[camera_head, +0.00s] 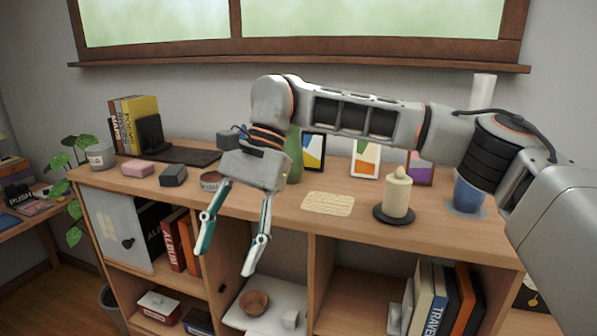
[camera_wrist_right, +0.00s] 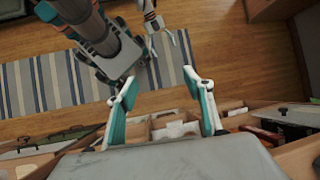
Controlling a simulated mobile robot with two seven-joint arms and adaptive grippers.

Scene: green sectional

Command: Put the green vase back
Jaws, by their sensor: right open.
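The green vase (camera_head: 294,155) stands upright on the wooden cabinet top (camera_head: 285,208), behind my right wrist. My arm and gripper hide part of it. My right gripper (camera_head: 224,262) is open and empty, its fingers pointing down in front of the cabinet's front edge, apart from the vase. In the right wrist view its two fingers (camera_wrist_right: 161,85) are spread with nothing between them. What looks like my left gripper (camera_wrist_right: 158,25) shows small near the top of that view; its jaw state is unclear. The vase does not show there.
A candle (camera_head: 397,194) on a dark dish, a woven mat (camera_head: 328,204), picture frames (camera_head: 365,158) and a blue cup (camera_head: 468,194) stand on the top. Shelves below hold a bowl (camera_head: 254,302) and books.

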